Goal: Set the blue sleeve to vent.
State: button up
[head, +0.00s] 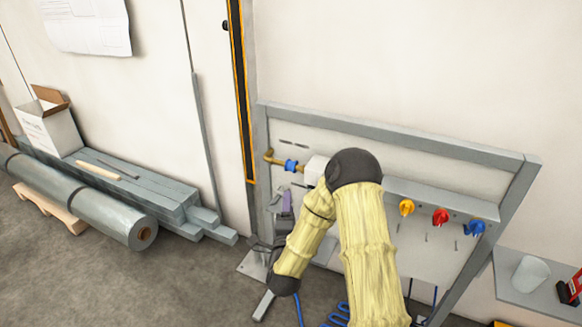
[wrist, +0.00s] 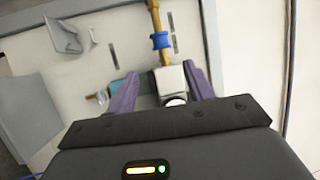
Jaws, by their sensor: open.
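The blue sleeve (head: 291,165) sits around a brass pipe (head: 272,157) at the upper left of the framed panel. In the wrist view the blue sleeve (wrist: 160,40) is near the top, beyond my fingertips and apart from them. My gripper (wrist: 160,69) is open, with purple fingers on either side of a white fitting (wrist: 171,78) in that picture; I cannot tell whether they touch it. In the head view my gripper (head: 286,202) is below the sleeve, partly hidden by my arm. The sleeve's vent marking is not readable.
Yellow (head: 406,207), red (head: 440,216) and blue (head: 474,228) knobs line the panel's right side. A grey shelf (head: 540,298) holds a cup (head: 530,273) at right. Grey planks (head: 140,188) and a large roll (head: 80,198) lie left. Some floor between them and the panel is clear.

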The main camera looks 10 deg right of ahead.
aim_at(291, 170)
jog(key=p+x, duration=0.1)
jog(key=x, duration=1.5)
jog(key=shift+w+d+r, duration=0.1)
jog(key=shift+r, duration=0.1)
